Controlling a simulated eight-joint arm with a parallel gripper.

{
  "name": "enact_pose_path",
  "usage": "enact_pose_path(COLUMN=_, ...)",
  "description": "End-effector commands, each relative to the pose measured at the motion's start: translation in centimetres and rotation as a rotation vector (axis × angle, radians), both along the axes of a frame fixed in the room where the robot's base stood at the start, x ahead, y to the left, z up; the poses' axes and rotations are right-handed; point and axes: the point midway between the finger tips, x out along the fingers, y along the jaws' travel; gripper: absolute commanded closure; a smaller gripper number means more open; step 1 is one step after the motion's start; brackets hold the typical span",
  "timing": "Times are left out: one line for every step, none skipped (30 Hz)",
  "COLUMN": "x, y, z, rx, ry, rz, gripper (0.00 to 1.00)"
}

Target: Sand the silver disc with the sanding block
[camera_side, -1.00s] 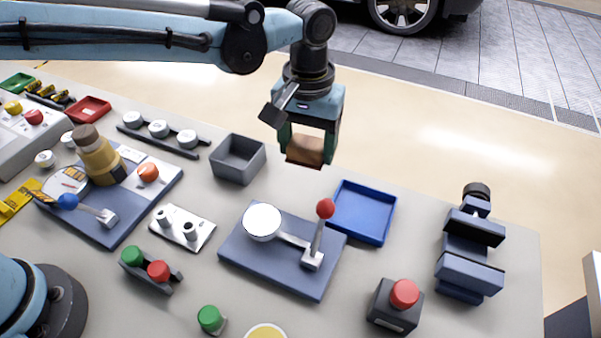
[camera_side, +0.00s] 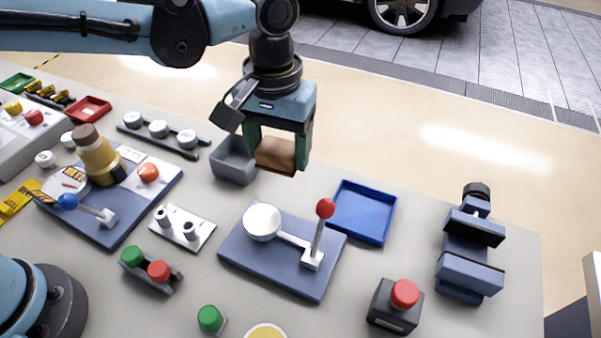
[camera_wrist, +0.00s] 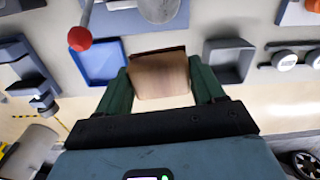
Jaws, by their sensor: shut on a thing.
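The silver disc (camera_side: 262,222) is round and pale and sits on a blue base plate (camera_side: 262,262), joined by a bar to a red-knobbed lever (camera_side: 325,209). Part of the disc shows at the top edge of the wrist view (camera_wrist: 158,8). My gripper (camera_side: 277,155) is shut on the brown sanding block (camera_side: 276,154). It holds the block in the air behind the disc and apart from it. In the wrist view the block (camera_wrist: 159,76) lies between the two green fingers.
An empty blue tray (camera_side: 364,212) lies right of the lever, and a grey bin (camera_side: 229,166) stands partly behind my gripper. A vise (camera_side: 470,250) and a red button box (camera_side: 398,304) are at the right. A yellow bottle-like part (camera_side: 98,160) stands at the left.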

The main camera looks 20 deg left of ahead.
Motion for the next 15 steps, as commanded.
enact_pose_path(x=-0.9, y=0.4, z=0.3, rx=0.0, ry=0.0, rz=-0.001, gripper=0.56)
enact_pose_path(x=-1.2, y=0.6, z=0.4, rx=0.0, ry=0.0, rz=0.0, gripper=0.56)
enact_pose_path(x=-1.7, y=0.8, z=0.5, rx=0.0, ry=0.0, rz=0.0, gripper=0.56)
enact_pose_path(x=-2.0, y=1.0, z=0.5, rx=0.0, ry=0.0, rz=0.0, gripper=0.56)
enact_pose_path(x=-2.3, y=1.1, z=0.6, rx=0.0, ry=0.0, rz=0.0, gripper=0.56)
enact_pose_path(x=-2.6, y=1.2, z=0.7, rx=0.0, ry=0.0, rz=0.0, gripper=0.56)
enact_pose_path(x=-2.7, y=1.3, z=0.7, rx=0.0, ry=0.0, rz=0.0, gripper=0.56)
enact_pose_path(x=-2.9, y=1.4, z=0.7, rx=0.0, ry=0.0, rz=0.0, gripper=0.56)
enact_pose_path(x=-3.0, y=1.4, z=0.7, rx=0.0, ry=0.0, rz=0.0, gripper=0.56)
enact_pose_path(x=-3.0, y=1.4, z=0.6, rx=0.0, ry=0.0, rz=0.0, gripper=0.56)
enact_pose_path(x=-3.0, y=1.4, z=0.5, rx=0.0, ry=0.0, rz=0.0, gripper=0.56)
enact_pose_path(x=-3.0, y=1.4, z=0.4, rx=0.0, ry=0.0, rz=0.0, gripper=0.56)
enact_pose_path(x=-3.0, y=1.4, z=0.2, rx=0.0, ry=0.0, rz=0.0, gripper=0.56)
enact_pose_path(x=-3.0, y=1.4, z=0.0, rx=0.0, ry=0.0, rz=0.0, gripper=0.56)
enact_pose_path(x=-3.0, y=1.4, z=-0.2, rx=0.0, ry=0.0, rz=0.0, gripper=0.56)
